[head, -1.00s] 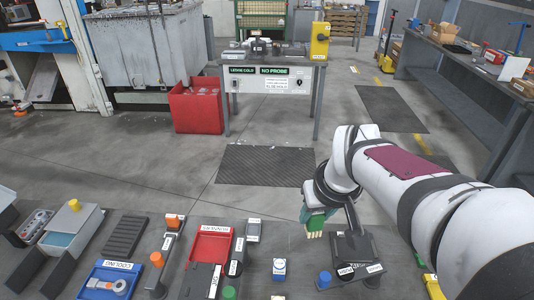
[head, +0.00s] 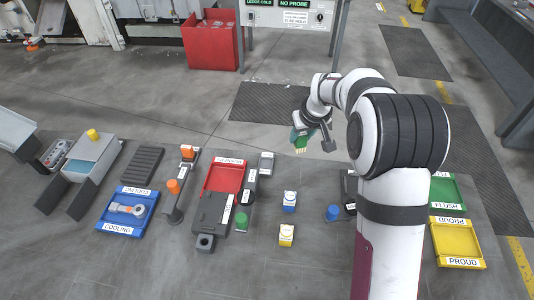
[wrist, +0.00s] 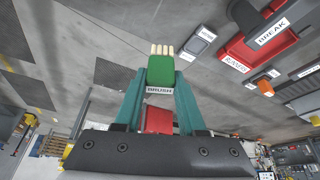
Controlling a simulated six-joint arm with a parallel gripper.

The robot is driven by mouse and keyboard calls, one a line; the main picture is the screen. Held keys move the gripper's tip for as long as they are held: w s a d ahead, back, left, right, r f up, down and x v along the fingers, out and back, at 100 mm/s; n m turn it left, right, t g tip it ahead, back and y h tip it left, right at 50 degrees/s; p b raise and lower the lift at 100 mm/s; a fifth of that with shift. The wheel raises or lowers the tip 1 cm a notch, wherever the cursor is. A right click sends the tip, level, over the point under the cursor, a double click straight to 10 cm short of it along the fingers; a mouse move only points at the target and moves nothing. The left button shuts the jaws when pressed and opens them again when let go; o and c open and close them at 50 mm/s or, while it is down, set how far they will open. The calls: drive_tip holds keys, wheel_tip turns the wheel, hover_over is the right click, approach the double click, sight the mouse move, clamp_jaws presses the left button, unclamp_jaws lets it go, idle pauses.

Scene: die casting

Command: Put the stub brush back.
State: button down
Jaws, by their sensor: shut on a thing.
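My gripper (head: 302,138) is shut on the green stub brush (head: 302,148) and holds it in the air past the bench's far edge. In the wrist view the brush (wrist: 161,73) sits between the two teal fingers, with its "BRUSH" label facing the camera and its pale bristles pointing away from the palm. A dark stand (head: 349,186) with a white label is on the bench, nearer than the gripper and to its right. My arm hides most of that stand.
On the bench are a blue cooling tray (head: 120,230), a red runners tray (head: 222,163), a green flush tray (head: 447,194) and a yellow proud tray (head: 457,258). Small blue (head: 289,208) and yellow (head: 286,238) items stand mid-bench. A red bin (head: 212,48) stands on the floor beyond.

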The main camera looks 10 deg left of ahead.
drive_tip(key=shift+w+a+f, duration=0.35)
drive_tip(key=shift+a+f, duration=1.3)
drive_tip(key=shift+w+a+f, duration=0.35)
drive_tip(key=shift+a+f, duration=1.25)
drive_tip(key=shift+f, duration=0.05)
drive_tip(key=shift+w+a+f, duration=0.35)
drive_tip(key=shift+a+f, duration=1.3)
drive_tip(key=shift+f, duration=0.6)
drive_tip(key=c, duration=0.5)
unclamp_jaws()
drive_tip(key=shift+r, duration=0.1)
